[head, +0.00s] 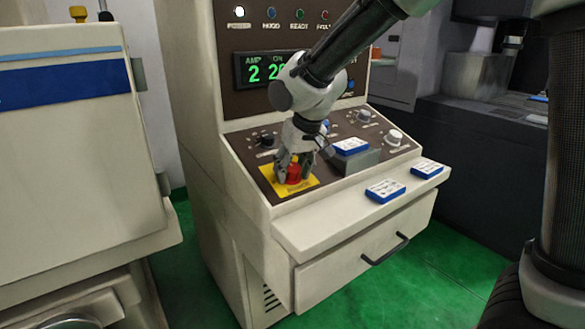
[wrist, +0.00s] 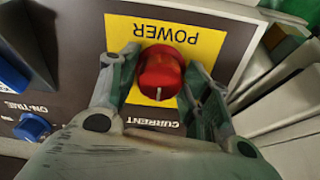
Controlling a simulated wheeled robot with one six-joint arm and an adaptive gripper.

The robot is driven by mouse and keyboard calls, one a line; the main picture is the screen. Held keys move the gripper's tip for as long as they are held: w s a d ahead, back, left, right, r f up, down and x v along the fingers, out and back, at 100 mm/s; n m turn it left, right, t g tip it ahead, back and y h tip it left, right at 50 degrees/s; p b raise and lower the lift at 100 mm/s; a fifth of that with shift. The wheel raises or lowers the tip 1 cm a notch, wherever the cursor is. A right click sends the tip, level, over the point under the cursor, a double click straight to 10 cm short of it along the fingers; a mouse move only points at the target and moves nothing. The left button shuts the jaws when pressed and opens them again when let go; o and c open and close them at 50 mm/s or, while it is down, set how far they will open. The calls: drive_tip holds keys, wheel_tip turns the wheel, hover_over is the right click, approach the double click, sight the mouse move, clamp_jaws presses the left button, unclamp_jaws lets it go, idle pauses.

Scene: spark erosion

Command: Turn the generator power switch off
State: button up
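The generator power switch is a red rotary knob (head: 293,174) on a yellow plate marked POWER (head: 310,186), on the sloped panel of the cream console. In the wrist view the knob (wrist: 161,72) has a white mark at its lower edge, pointing away from the POWER lettering. My gripper (head: 294,168) reaches down over the knob with one finger on each side. In the wrist view my gripper's fingers (wrist: 160,68) are spread, with yellow plate showing beside the knob. Whether the fingertips touch the knob is hard to tell. The POWER lamp (head: 239,12) is lit white.
Other knobs (head: 394,137) and a grey block (head: 358,161) bearing a blue-and-white box (head: 350,146) stand right of the gripper. Two similar boxes (head: 385,190) (head: 427,169) lie on the front ledge (head: 320,228). A green display (head: 265,69) is lit behind. A cream cabinet (head: 70,150) stands left.

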drive_tip(key=c, duration=0.5)
drive_tip(key=shift+n, duration=0.4)
drive_tip(key=n, duration=0.3)
drive_tip(key=shift+n, duration=0.4)
drive_tip(key=n, duration=0.3)
drive_tip(key=shift+n, duration=0.3)
drive_tip(key=n, duration=0.5)
drive_tip(key=shift+s+f+g, duration=0.1)
drive_tip(key=shift+g, duration=0.2)
drive_tip(key=shift+n, duration=2.4)
